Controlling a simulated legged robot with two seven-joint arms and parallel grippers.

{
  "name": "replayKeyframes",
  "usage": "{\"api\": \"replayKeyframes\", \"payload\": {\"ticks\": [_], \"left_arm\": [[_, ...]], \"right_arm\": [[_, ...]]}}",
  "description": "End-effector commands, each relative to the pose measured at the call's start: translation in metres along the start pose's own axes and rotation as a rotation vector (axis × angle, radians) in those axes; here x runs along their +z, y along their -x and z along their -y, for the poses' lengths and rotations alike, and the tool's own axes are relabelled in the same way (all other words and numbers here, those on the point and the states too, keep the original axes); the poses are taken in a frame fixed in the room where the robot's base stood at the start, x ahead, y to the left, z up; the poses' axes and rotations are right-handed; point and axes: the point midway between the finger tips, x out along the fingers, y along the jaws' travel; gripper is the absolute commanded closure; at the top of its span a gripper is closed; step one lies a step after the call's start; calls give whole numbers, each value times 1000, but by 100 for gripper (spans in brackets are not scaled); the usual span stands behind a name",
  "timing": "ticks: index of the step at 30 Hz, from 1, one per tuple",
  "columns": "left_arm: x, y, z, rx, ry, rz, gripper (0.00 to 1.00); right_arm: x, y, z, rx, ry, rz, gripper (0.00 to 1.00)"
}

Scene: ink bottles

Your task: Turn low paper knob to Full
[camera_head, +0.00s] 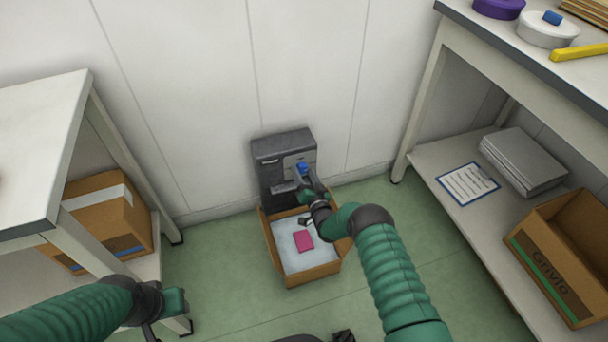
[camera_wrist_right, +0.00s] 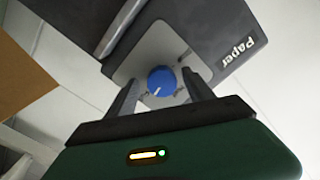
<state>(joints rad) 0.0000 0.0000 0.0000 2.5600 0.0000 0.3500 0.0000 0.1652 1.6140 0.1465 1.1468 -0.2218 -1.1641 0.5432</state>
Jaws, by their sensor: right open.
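The low paper knob is a small blue dial with a white pointer line. It shows in the head view (camera_head: 303,168) and in the right wrist view (camera_wrist_right: 161,80). It sits on a light grey plate (camera_wrist_right: 160,45) on the dark paper unit (camera_head: 283,146), which bears the word "Paper". My right gripper (camera_head: 300,182) is in front of the unit; in the wrist view its two fingers (camera_wrist_right: 161,92) stand apart on either side of the knob. I cannot tell whether they touch it. The scale marks are too small to read. My left gripper (camera_head: 160,308) is at the lower left, far from the knob.
An open cardboard box (camera_head: 314,277) with white contents and a pink item (camera_head: 303,240) stands on the floor below the unit. A table (camera_head: 40,130) stands left, with a closed box (camera_head: 105,215) under it. Shelving (camera_head: 445,180) stands right.

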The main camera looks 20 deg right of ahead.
Motion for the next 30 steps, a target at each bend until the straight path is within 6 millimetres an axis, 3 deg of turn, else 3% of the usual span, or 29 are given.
{"api": "replayKeyframes", "payload": {"ticks": [5,8,15,21,25,30], "left_arm": [[-2,6,0,0,0,0,64],[-5,20,0,0,0,0,64],[-14,59,0,0,0,0,64],[-19,79,0,0,0,0,64],[-20,84,0,0,0,0,64],[-20,84,0,0,0,0,64]], "right_arm": [[-3,5,2,0,0,-1,39],[-6,22,4,1,0,0,39],[-6,91,4,4,-2,5,39],[-3,144,1,4,-1,4,39],[0,163,0,2,-1,3,39],[1,169,-1,0,-1,0,39]]}}
